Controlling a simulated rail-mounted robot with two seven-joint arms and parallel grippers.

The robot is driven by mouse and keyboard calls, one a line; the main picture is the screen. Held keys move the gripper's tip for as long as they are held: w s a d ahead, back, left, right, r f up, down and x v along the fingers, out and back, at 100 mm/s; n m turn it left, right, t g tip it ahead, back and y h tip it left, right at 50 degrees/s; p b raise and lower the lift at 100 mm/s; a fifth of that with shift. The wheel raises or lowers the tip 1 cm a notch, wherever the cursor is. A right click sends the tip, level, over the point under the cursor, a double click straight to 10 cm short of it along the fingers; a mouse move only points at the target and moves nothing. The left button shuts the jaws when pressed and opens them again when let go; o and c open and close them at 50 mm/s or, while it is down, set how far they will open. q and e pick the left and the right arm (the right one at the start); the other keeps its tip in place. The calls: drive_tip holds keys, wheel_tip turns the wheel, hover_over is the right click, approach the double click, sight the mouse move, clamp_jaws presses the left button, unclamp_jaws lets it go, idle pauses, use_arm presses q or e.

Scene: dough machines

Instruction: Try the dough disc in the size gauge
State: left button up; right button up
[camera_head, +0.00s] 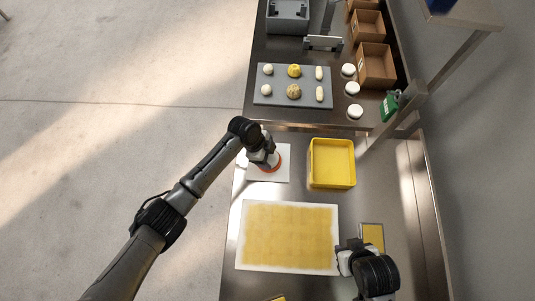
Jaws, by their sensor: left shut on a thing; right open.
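A white square plate (283,176) with an orange-red ring (277,165) on it lies on the near table; it looks like the size gauge. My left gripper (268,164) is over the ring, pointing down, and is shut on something. The thing in its fingers is hidden by the gripper and wrist, so I cannot make out the dough disc. A small white shape (242,160) shows at the plate's left edge. My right gripper (345,258) is open near the right corner of the yellow-topped white board (288,268).
A yellow tray (332,185) stands right of the plate. A small framed yellow panel (372,236) lies by my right gripper. Behind, a grey board (279,85) holds several dough pieces, beside white round pieces (351,88) and brown boxes (375,65). A post rises at right.

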use_arm(q)
drive_tip(key=shift+f+b, duration=0.3)
drive_tip(key=shift+f, duration=0.2)
use_arm(e)
drive_tip(key=shift+a+f, duration=0.15)
drive_tip(key=shift+f, duration=0.2)
use_arm(q)
drive_tip(key=o, duration=1)
drive_tip(key=v, duration=1.3)
drive_tip(key=shift+a+r+p, duration=0.15)
drive_tip(key=shift+r+p, duration=0.25)
use_arm(e)
drive_tip(key=shift+r, duration=0.4)
